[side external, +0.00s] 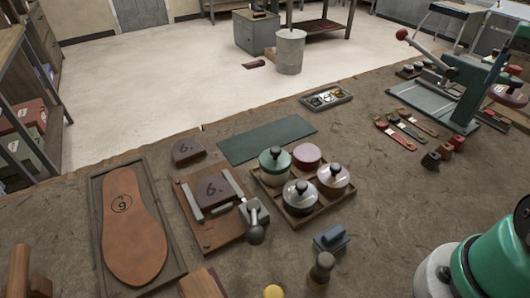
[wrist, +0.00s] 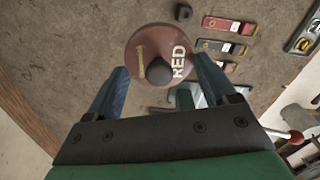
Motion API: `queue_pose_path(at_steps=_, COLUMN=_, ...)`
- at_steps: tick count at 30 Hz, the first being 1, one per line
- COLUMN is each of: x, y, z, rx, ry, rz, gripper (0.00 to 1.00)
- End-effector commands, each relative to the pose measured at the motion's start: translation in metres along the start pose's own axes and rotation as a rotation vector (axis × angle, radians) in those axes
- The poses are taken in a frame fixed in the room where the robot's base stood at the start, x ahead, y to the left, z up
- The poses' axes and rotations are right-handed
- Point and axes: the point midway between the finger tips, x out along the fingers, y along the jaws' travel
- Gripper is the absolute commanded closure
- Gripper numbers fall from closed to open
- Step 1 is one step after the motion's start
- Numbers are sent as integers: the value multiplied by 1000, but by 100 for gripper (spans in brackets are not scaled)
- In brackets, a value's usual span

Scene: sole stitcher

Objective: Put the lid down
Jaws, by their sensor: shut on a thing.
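A round red lid (wrist: 140,48) with a black knob and the word RED sits between the two blue fingers of my gripper (wrist: 158,68), which is shut on it. In the side external view, the lid (side external: 508,95) is held up at the right edge, above the right part of the bench and well to the right of the wooden tray (side external: 318,210). In that tray, a red pot (side external: 307,155) stands at the back right with no lid on it. The green pot (side external: 275,165) and the two other pots beside it have knobbed lids on.
A lever press (side external: 430,95) stands at the back right of the bench.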

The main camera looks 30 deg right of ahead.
Motion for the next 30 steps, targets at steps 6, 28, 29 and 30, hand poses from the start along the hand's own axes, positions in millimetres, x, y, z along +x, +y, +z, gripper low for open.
queue_pose_path(at_steps=6, x=8, y=21, z=-1, rx=98, ry=0, rz=0, gripper=70)
queue_pose_path(at_steps=28, x=150, y=21, z=-2, rx=96, ry=0, rz=0, gripper=70)
queue_pose_path(at_steps=29, x=153, y=21, z=-2, rx=96, ry=0, rz=0, gripper=70)
queue_pose_path(at_steps=30, x=156, y=21, z=-2, rx=96, ry=0, rz=0, gripper=70)
